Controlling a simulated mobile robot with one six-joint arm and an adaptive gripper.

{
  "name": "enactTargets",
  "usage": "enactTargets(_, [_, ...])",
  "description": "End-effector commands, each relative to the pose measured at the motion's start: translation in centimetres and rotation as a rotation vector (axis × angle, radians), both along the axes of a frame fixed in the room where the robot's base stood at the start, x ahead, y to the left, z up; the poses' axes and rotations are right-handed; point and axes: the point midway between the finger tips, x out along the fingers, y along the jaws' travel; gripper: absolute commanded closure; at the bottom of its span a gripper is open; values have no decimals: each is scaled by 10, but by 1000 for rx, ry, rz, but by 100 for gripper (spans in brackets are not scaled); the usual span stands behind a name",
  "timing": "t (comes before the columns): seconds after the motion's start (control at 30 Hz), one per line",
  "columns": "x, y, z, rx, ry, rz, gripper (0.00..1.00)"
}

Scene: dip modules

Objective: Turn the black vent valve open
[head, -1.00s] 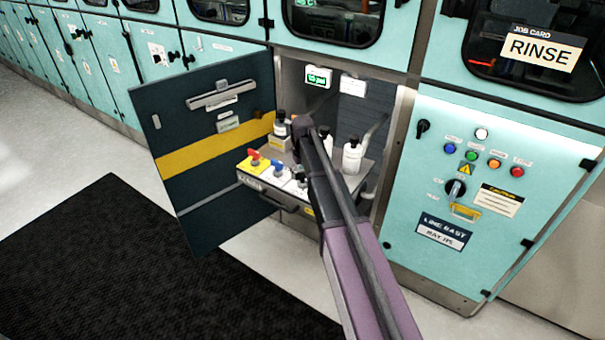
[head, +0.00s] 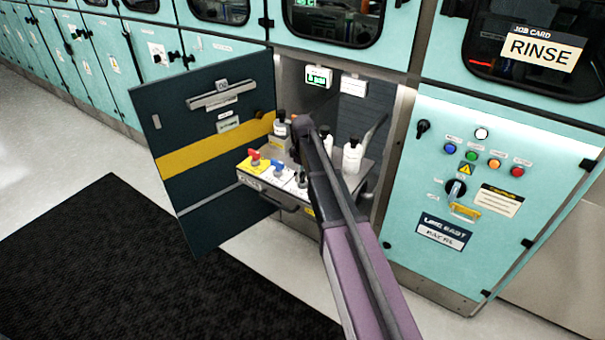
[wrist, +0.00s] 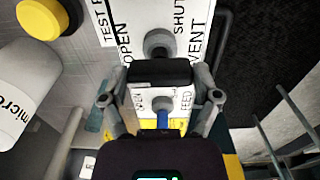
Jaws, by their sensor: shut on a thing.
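The black vent valve handle (wrist: 160,72) lies between my fingertips in the wrist view, below its round grey hub (wrist: 158,43). My gripper (wrist: 162,78) is shut on this handle. OPEN is printed to the left of the hub and SHUT to its upper right, with VENT beside it. I cannot tell which label the handle points to. In the head view the black valve (head: 302,180) stands on the white part of the pull-out shelf, partly hidden by my arm, and my fingertips are hard to make out.
A blue feed valve (head: 277,168) and a red valve (head: 254,158) stand to the left on the shelf (head: 280,203). White bottles (head: 352,157) stand behind. The dark open door (head: 215,150) flanks the shelf at left. A black mat (head: 120,270) covers the floor.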

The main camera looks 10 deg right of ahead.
Motion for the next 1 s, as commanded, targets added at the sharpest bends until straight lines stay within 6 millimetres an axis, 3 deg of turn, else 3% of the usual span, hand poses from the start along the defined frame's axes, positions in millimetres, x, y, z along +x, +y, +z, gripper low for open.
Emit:
enactTargets(0.27, [-2, -1, 0, -1, 4, 3, 68])
enactTargets(0.3, [-2, -1, 0, -1, 4, 3, 14])
enactTargets(0.37, [-2, -1, 0, -1, 4, 2, 0])
enactTargets(1.0, [0, 0, 0, 1, 1, -28, 0])
